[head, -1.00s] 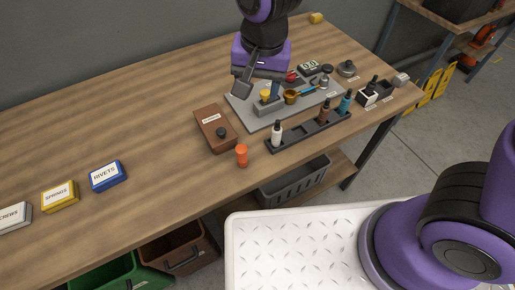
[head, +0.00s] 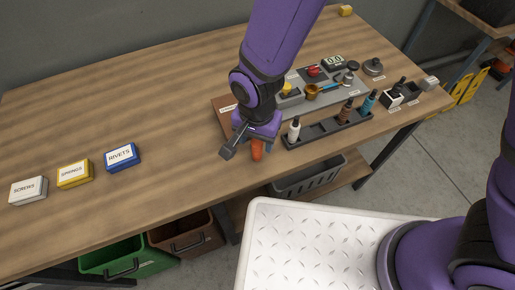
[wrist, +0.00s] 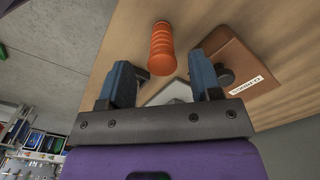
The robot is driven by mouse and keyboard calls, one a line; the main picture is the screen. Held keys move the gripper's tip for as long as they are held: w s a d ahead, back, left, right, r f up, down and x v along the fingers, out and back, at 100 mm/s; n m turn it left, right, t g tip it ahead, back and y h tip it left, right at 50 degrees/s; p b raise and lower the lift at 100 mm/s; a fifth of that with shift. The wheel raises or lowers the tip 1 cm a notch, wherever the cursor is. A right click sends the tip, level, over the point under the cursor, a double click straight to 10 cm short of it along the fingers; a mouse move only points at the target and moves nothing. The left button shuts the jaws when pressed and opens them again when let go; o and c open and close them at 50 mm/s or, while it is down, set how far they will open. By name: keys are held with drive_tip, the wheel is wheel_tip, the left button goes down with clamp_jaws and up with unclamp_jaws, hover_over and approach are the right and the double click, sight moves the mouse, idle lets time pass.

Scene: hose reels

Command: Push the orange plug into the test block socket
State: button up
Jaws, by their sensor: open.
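The orange plug (head: 257,149), a ribbed cylinder, stands upright near the table's front edge. It also shows in the wrist view (wrist: 162,48), in line with the gap between the fingertips and touching neither. My gripper (head: 243,147) is open and empty, low over the table beside the plug. Its two dark blue fingers show apart in the wrist view (wrist: 162,72). A brown box (head: 222,107) is partly hidden behind my arm; in the wrist view the box (wrist: 252,58) shows a black knob and a label. I cannot tell which thing is the test block, and no socket is clear.
A grey board (head: 350,99) with small fittings lies right of my arm. A dark rack (head: 327,131) of several bottles stands in front of it. Rivets (head: 122,157), springs (head: 75,173) and screws (head: 28,190) boxes sit at left. The table's middle left is clear.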

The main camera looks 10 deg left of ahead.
sight(257, 143)
drive_tip(key=shift+w+f, duration=0.15)
drive_tip(key=shift+f, duration=1.2)
drive_tip(key=shift+w+f, duration=0.1)
drive_tip(key=shift+f, duration=1.25)
drive_tip(key=c, duration=1)
drive_tip(key=shift+c, duration=0.2)
drive_tip(key=shift+r, duration=0.1)
